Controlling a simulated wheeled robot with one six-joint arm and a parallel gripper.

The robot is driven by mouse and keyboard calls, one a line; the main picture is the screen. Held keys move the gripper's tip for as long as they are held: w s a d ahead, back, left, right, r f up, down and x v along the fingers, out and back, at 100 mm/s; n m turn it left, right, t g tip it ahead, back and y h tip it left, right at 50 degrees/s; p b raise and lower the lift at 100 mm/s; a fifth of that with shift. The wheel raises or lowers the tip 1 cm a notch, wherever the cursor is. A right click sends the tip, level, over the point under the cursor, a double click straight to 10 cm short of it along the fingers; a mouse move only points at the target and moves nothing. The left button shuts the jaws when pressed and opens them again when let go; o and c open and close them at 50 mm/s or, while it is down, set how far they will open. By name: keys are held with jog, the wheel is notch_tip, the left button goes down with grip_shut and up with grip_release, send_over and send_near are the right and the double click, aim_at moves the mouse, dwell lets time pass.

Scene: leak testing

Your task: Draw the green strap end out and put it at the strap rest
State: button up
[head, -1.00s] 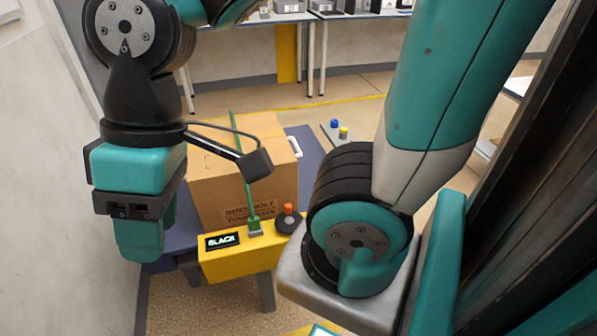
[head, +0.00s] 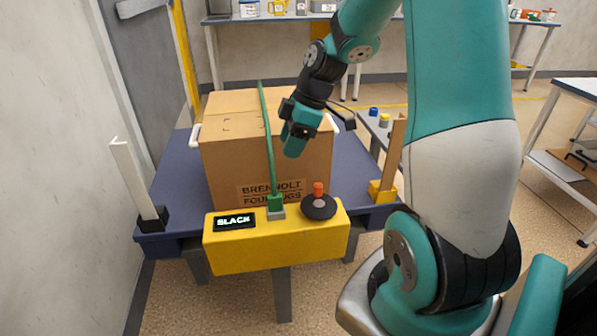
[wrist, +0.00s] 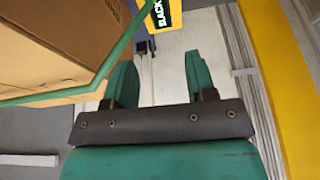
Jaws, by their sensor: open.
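The green strap (head: 267,140) runs over the top of a cardboard box and down its front. Its green end (head: 275,203) sits upright in a small grey holder on the front yellow console (head: 240,255). The strap also crosses the left of the wrist view (wrist: 118,52). My gripper (head: 296,146) is above the right part of the box, right of the strap. In the wrist view my gripper (wrist: 160,65) has its teal fingers apart with nothing between them. I cannot tell which thing is the strap rest.
A white post (head: 133,180) on a black base stands at the table's left corner. A wooden post (head: 393,155) on a yellow block stands right of the box (head: 225,160).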

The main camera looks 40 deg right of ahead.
aim_at(274, 195)
jog(key=b+x, duration=0.1)
jog(key=x, duration=0.5)
jog(key=d+b+x, duration=0.1)
jog(key=b+x, duration=0.1)
jog(key=x, duration=0.4)
jog(key=d+f+b+x, duration=0.1)
jog(key=x, duration=0.5)
jog(key=shift+d+f, duration=0.15)
jog(key=shift+f, duration=0.05)
grip_shut()
jog(key=c, duration=0.7)
grip_release()
grip_shut()
jog(key=shift+r, duration=0.3)
